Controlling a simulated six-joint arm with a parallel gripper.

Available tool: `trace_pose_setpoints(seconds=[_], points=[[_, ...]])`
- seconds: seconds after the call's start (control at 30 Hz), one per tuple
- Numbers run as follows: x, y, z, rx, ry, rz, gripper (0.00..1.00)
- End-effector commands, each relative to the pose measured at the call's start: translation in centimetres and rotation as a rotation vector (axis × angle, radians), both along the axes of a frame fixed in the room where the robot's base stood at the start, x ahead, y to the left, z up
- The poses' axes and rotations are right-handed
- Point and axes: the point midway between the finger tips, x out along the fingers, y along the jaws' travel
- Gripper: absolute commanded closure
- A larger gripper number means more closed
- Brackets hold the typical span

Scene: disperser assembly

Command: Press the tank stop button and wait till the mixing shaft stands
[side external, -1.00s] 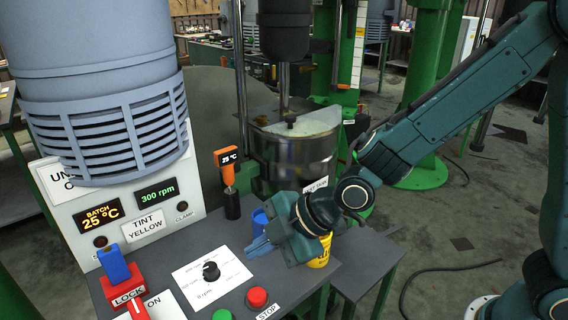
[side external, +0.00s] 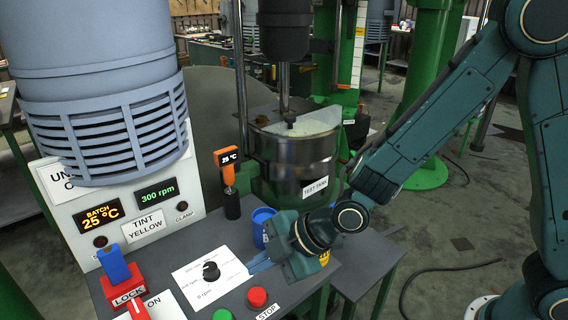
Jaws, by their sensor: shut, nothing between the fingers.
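The red stop button (side external: 257,297) sits on the dark control desk beside a label reading STOP (side external: 267,312). My gripper (side external: 258,265) is shut and empty, its blue fingers pointing left just above and behind the red button, apart from it in the picture. The mixing shaft (side external: 284,82) runs down into the metal test tank (side external: 300,160); a still frame cannot show whether it turns. The green display (side external: 157,196) reads 300 rpm.
A green button (side external: 222,315) lies left of the red one. A speed dial (side external: 211,271), a red lock block (side external: 122,290), an orange thermometer (side external: 228,165) and a blue cup (side external: 262,222) stand close by. A yellow container (side external: 325,254) is mostly hidden behind my gripper.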

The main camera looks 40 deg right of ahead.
Motion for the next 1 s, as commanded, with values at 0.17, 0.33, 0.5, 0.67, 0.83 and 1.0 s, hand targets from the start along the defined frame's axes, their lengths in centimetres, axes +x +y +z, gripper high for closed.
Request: trace_pose_setpoints(seconds=[0.17,0.33,0.5,0.67,0.83,1.0], points=[[-0.1,-0.1,-2.1,-0.001,0.004,-0.001,1.0],[-0.1,0.0,-3.5,-0.001,0.002,0.0,1.0],[-0.1,0.0,-4.5,0.0,0.001,0.0,1.0],[-0.1,0.0,-4.8,0.001,0.0,-0.001,1.0],[0.0,0.0,-4.8,0.001,0.0,-0.001,1.0],[0.0,0.0,-4.8,0.001,0.0,-0.001,1.0]])
